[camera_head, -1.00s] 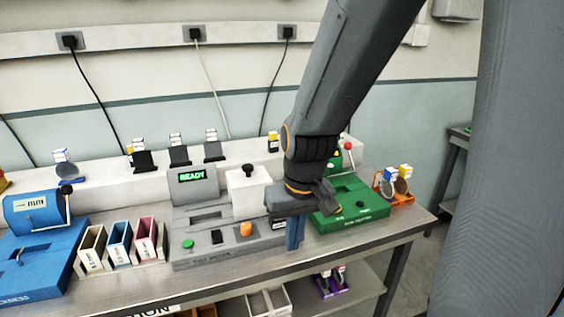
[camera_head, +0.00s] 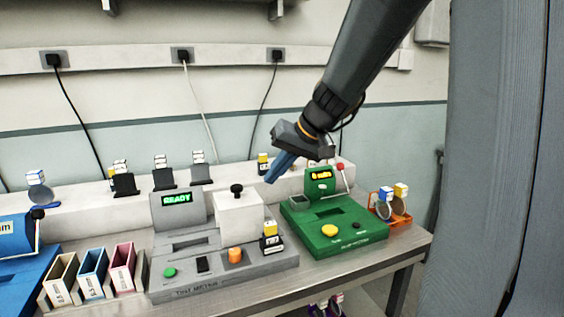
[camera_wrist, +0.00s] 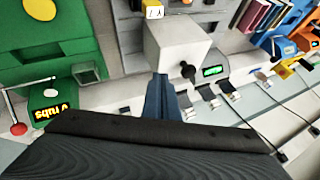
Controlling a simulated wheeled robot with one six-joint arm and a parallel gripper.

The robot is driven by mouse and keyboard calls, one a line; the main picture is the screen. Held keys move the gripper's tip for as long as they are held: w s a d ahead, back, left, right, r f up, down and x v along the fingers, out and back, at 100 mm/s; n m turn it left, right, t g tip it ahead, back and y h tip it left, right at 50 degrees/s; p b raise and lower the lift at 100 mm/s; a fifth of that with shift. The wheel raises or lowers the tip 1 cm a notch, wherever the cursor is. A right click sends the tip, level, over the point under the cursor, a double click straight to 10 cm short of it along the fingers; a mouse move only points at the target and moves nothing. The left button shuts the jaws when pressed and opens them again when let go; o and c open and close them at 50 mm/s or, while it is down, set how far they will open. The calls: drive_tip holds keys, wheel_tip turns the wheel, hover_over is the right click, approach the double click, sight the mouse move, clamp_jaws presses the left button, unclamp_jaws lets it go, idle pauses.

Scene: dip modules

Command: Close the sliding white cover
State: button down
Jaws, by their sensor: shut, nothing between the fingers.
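The white cover (camera_head: 239,216) is a block with a black knob (camera_head: 237,189) on top. It sits at the right part of the grey test meter (camera_head: 225,266), and a slot in the meter shows uncovered to its left. My gripper (camera_head: 272,180) has its blue fingers closed together and empty, in the air above and to the right of the cover. In the wrist view the cover (camera_wrist: 178,45) is just past the fingertips (camera_wrist: 163,82), with its knob (camera_wrist: 187,70) to their right. Whether the fingers touch the cover cannot be told there.
The green tester (camera_head: 333,232) stands to the right of the meter, with a red-knobbed lever. A small yellow-capped module (camera_head: 271,240) stands on the meter at the cover's right. Colored bins (camera_head: 93,270) stand left. Black holders line the raised back ledge.

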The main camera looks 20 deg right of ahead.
sight(254, 199)
drive_tip(key=a, duration=0.1)
drive_tip(key=w+a+f+p, duration=0.1)
drive_tip(key=w+a+f, duration=0.1)
drive_tip(key=a, duration=0.1)
drive_tip(key=shift+p, duration=0.35)
drive_tip(key=shift+w+a+f, duration=0.15)
drive_tip(key=shift+w+a, duration=0.05)
drive_tip(key=shift+a, duration=0.2)
